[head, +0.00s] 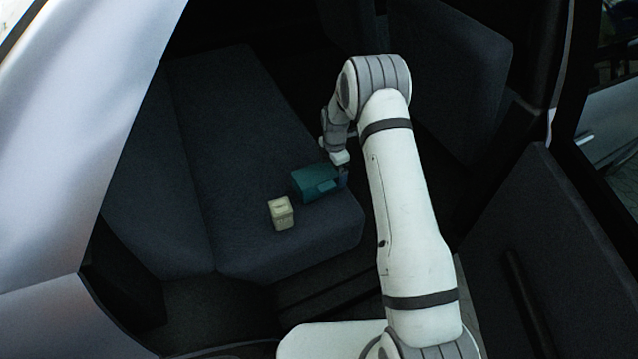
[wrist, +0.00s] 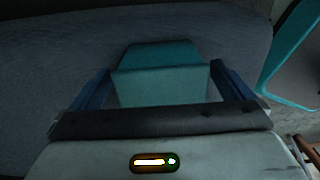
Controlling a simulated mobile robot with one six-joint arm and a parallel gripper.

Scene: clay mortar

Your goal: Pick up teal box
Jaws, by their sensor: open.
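The teal box (head: 311,183) lies on the dark car seat (head: 240,120) near its front edge in the head view. In the wrist view the teal box (wrist: 160,80) sits between the two blue fingers of my gripper (wrist: 160,92). My gripper (head: 342,176) is at the right end of the box in the head view, partly hidden by my arm. The fingers are open, one on each side of the box, and I cannot tell whether either touches it.
A small cream-coloured box (head: 281,213) stands on the seat just in front of the teal box. The seatback (head: 140,190) rises at left. A front seat (head: 450,75) is behind my arm, and an open door (head: 545,260) is at right. The seat's far part is clear.

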